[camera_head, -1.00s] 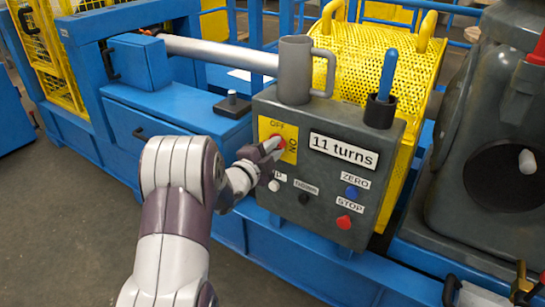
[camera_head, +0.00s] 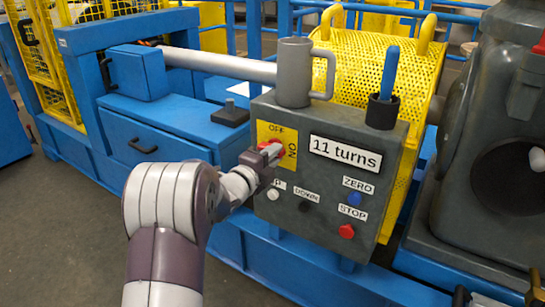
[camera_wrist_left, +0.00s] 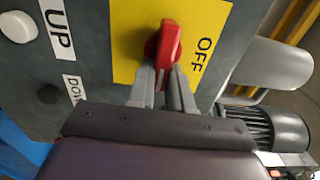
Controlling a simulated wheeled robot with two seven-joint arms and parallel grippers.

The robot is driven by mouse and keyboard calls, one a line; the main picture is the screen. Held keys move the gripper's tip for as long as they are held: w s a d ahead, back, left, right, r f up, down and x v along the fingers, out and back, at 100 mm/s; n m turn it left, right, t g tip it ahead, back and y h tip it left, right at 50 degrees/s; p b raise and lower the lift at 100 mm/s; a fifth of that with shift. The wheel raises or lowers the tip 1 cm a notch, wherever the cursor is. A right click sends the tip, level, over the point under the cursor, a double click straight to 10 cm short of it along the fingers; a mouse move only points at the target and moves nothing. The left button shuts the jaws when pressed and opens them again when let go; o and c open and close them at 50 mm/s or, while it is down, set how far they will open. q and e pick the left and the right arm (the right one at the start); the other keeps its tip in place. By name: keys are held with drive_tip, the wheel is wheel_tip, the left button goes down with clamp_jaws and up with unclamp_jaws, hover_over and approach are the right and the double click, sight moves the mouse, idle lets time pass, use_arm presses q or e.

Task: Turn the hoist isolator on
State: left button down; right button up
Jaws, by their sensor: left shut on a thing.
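The hoist isolator is a red handle (camera_head: 270,147) on a yellow plate (camera_head: 264,132) marked OFF at the top and ON at the right, on a grey control box (camera_head: 335,205). My left gripper (camera_head: 266,156) is shut on the handle from the front. In the left wrist view the red handle (camera_wrist_left: 166,42) sits at the tips of the grey fingers (camera_wrist_left: 163,80). It lies roughly in line with the fingers and crosswise to the direction of the OFF label. The ON label is not visible there. My right gripper is not in view.
A display (camera_head: 345,153) reads "11 turns". Below it are a blue ZERO button (camera_head: 354,198), a red STOP button (camera_head: 347,231) and a black DOWN button (camera_head: 305,207). A grey mug (camera_head: 294,75) and a black cup (camera_head: 382,110) with a blue-handled tool stand on the box.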

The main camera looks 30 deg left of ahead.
use_arm(q)
drive_tip(key=shift+r, duration=0.2)
drive_tip(key=c, duration=1.2)
unclamp_jaws()
drive_tip(key=shift+o, duration=0.8)
drive_tip(key=shift+w+f, duration=0.1)
drive_tip(key=shift+f, duration=0.05)
drive_tip(key=s+p, duration=0.3)
drive_tip(key=s, duration=0.9)
drive_tip(key=shift+s+a, duration=0.35)
drive_tip(key=shift+a, duration=0.1)
